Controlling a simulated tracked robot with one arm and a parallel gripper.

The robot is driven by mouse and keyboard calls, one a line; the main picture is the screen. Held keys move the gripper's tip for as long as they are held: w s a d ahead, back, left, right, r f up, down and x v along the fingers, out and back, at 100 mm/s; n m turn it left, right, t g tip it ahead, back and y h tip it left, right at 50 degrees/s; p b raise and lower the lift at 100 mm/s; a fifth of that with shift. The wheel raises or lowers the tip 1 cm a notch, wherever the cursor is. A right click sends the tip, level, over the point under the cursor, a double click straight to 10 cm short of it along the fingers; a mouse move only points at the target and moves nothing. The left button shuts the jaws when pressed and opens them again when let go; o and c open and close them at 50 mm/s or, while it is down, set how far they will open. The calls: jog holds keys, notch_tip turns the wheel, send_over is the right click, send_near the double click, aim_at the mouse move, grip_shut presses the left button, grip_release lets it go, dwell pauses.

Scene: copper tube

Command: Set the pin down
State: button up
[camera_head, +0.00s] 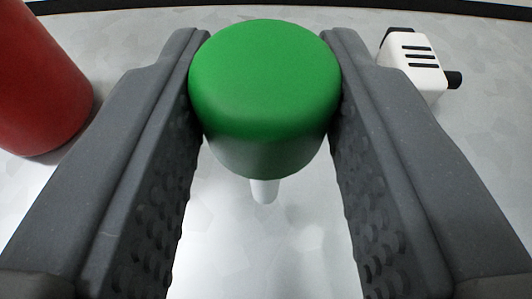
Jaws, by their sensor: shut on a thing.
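The pin has a broad round green head (265,75) and a thin pale shaft (264,190) that points down below it. My gripper (265,95) is shut on the green head, with one dark grey finger pressed to its left side and one to its right. The pin looks upright. I cannot tell whether the tip of the shaft touches the grey surface below.
A large red rounded object (38,85) stands close to my left finger. A small white block with black slots and a black knob (415,65) lies beyond my right finger. The mottled grey surface (268,255) is bare between the fingers.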

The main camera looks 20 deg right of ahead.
jog(key=shift+f, duration=1.35)
jog(key=o, duration=1)
jog(key=shift+s+a+r, duration=0.1)
jog(key=shift+s, duration=0.05)
jog(key=p+v, duration=0.1)
jog(key=v, duration=1)
jog(key=shift+s, duration=0.35)
jog(key=shift+w+a+r, duration=0.1)
jog(key=shift+r, duration=0.15)
